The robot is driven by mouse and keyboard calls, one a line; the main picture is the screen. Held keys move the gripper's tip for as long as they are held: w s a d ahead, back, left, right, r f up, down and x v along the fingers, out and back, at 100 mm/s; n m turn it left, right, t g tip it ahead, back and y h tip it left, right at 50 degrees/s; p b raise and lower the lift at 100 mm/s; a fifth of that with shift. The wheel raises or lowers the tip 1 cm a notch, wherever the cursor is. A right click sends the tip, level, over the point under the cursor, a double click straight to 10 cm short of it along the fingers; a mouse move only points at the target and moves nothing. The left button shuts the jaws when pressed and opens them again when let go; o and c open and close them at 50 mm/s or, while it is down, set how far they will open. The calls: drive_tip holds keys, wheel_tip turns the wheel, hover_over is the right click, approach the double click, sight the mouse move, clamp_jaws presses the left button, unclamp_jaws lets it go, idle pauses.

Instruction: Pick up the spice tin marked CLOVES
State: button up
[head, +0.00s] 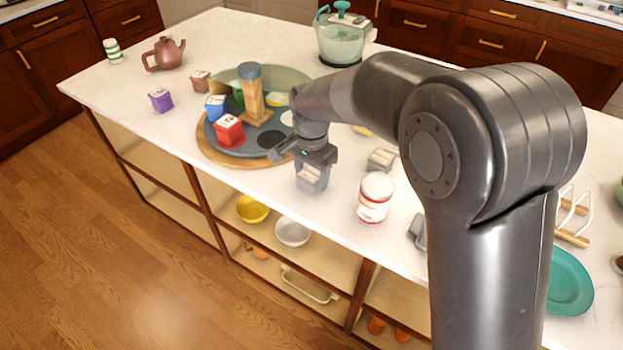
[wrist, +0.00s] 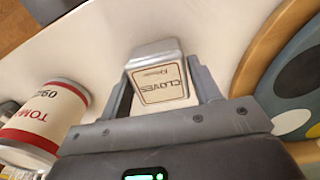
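The CLOVES spice tin (wrist: 160,82) is a small grey tin with a cream label, and its lettering appears upside down in the wrist view. In the head view this tin (head: 311,179) is below my gripper, near the front edge of the white counter. My gripper (head: 305,160) points down over it. In the wrist view the two fingers of my gripper (wrist: 162,90) stand on either side of the tin, very close to its sides. I cannot tell whether they press on it. The tin's underside is hidden.
A white and red tomato can (head: 374,198) stands to the right, and another grey tin (head: 381,159) behind. A turntable (head: 210,150) with red and blue tins (head: 229,131) is to the left. Bare counter lies in front.

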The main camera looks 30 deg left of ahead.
drive_tip(key=c, duration=0.6)
